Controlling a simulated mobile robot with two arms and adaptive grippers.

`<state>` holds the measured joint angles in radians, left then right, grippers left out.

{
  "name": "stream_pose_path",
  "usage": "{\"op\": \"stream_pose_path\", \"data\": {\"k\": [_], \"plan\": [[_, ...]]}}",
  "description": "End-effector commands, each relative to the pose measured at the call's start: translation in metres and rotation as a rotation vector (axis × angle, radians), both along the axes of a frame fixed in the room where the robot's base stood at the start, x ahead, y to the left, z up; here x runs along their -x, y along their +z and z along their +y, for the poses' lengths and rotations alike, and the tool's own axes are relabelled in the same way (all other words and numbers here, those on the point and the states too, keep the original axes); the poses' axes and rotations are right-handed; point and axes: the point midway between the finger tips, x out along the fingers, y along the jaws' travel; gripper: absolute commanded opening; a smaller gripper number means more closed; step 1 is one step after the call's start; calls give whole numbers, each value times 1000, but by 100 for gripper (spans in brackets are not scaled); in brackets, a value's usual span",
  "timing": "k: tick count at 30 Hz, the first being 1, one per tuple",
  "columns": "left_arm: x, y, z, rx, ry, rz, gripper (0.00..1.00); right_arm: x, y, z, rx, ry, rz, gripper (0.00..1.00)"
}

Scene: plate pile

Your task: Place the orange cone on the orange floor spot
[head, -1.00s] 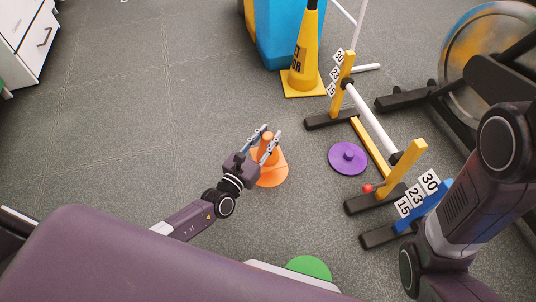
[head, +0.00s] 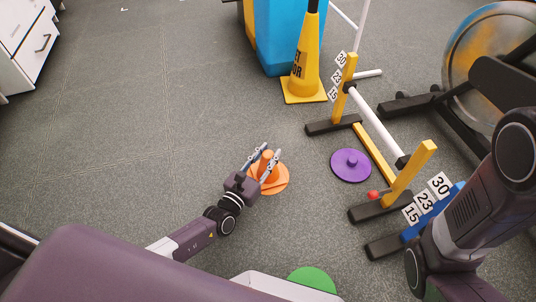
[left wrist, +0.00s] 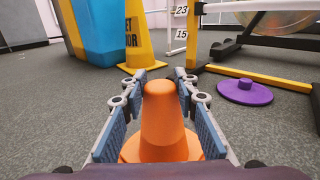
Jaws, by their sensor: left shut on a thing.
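The orange cone (head: 267,158) stands about upright between the fingers of my left gripper (head: 262,158). In the left wrist view the cone (left wrist: 162,120) fills the space between the two fingers, which grip its sides. Its flared lower part is partly hidden by the gripper. A flat round orange shape (head: 276,187) shows around and below the cone in the head view. It looks like the orange floor spot, but I cannot tell exactly where cone base and spot meet, or whether they touch. My right gripper is not in view.
A purple disc (head: 351,166) lies to the right, beside the yellow and black hurdle frame (head: 373,150). A green spot (head: 313,279) is near my base. A yellow caution cone (head: 305,75) and blue bin (head: 285,38) stand behind. Floor to the left is clear.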

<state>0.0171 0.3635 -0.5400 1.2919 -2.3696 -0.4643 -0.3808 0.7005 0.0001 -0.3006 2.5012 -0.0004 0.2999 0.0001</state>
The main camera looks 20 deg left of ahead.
Motion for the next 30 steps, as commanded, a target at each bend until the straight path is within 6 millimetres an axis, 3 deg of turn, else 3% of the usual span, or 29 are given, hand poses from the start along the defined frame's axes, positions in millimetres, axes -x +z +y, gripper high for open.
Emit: {"op": "stream_pose_path", "data": {"k": [2, 3, 8, 20, 30], "plan": [[0, -3, 0, -1, 0, -2, 0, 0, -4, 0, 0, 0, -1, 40], [0, -4, 0, -1, -1, 0, 28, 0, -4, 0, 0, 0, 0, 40], [0, -3, 0, -1, -1, 0, 45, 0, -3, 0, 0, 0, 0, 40], [2, 3, 1, -1, 0, 2, 45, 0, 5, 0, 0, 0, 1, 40], [73, 3, 17, -4, -2, 5, 45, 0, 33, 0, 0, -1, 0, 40]]}}
